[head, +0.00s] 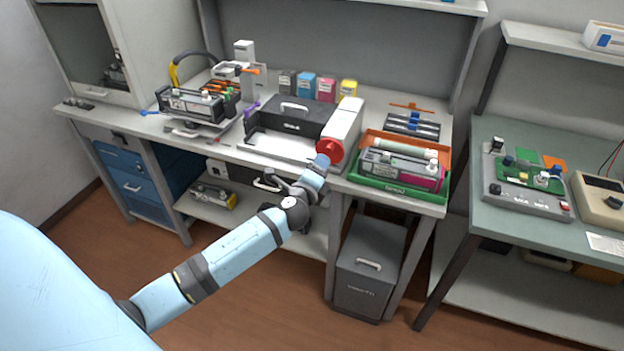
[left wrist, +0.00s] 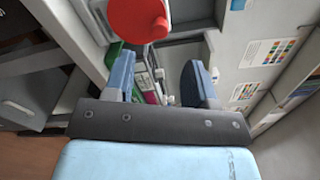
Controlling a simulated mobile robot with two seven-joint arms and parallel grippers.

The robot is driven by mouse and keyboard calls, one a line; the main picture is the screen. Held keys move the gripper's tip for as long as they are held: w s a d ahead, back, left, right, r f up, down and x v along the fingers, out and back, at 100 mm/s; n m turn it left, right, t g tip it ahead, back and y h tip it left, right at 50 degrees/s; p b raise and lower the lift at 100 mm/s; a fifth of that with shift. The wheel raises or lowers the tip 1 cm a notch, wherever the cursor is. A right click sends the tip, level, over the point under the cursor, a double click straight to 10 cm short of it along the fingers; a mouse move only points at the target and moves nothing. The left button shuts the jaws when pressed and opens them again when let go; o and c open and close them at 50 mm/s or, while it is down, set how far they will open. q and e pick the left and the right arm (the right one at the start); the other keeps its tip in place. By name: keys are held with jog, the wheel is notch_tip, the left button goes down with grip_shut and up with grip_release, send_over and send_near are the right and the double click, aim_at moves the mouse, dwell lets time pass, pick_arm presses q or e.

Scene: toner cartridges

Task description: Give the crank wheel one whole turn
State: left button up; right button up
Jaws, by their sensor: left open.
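The wheel appears beyond the fingertips; contact cannot be told. My right gripper is not in view.
An orange and green tray (head: 372,182) with a cartridge stands right of the wheel. A black machine (head: 292,117) is left of the housing, with several coloured boxes behind. A grey bin (head: 367,270) stands below the bench. A second table (head: 500,225) is at right.

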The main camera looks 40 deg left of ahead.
pick_arm(q)
jog(key=shift+v, duration=2.3)
jog(key=s+d+f+n+g+h+p, duration=0.3)
jog(key=s+d+n, duration=0.5)
jog(key=s, duration=0.5)
jog(key=s+d+f+n+g+h+p, duration=0.3)
jog(key=s+d+n, duration=0.5)
jog(key=s, duration=0.5)
notch_tip(320, 180, down, 4)
jog(key=shift+s+d+r+n+g+h+p, duration=0.1)
jog(key=shift+s+d+n+g+h+p, duration=0.15)
jog(key=shift+d+n+h+p, duration=0.55)
jog(key=shift+a+m, duration=0.35)
jog(key=shift+m, duration=0.05)
jog(key=shift+w, duration=0.1)
